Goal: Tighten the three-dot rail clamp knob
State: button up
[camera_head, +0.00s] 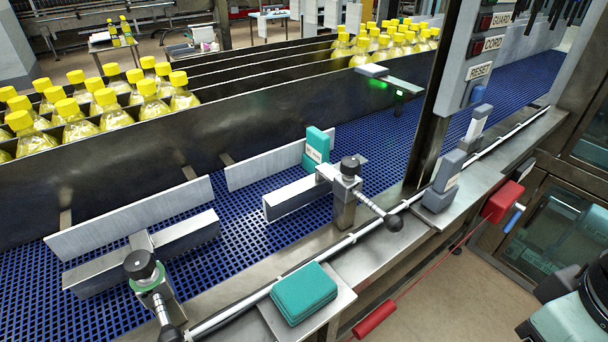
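Two rail clamps with black round knobs stand along the near edge of the blue conveyor. The near-left clamp knob (140,265) has a green ring under it and a ribbed handle pointing down to the frame's bottom edge. The middle clamp knob (350,166) sits on a metal block, with a ribbed handle ending in a black ball (394,223). Dot marks are too small to read on either, so I cannot tell which is the three-dot one. Part of my arm shows at the lower right edge, away from both knobs. My gripper fingers cannot be made out.
A teal block (303,290) lies on a metal plate at the front. A teal tagged piece (317,146) stands by the metal rails. Yellow-capped bottles (147,100) fill lanes behind.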

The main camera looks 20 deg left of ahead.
aim_at(350, 165)
jog(key=u, duration=1)
jog(key=k+j, duration=0.05)
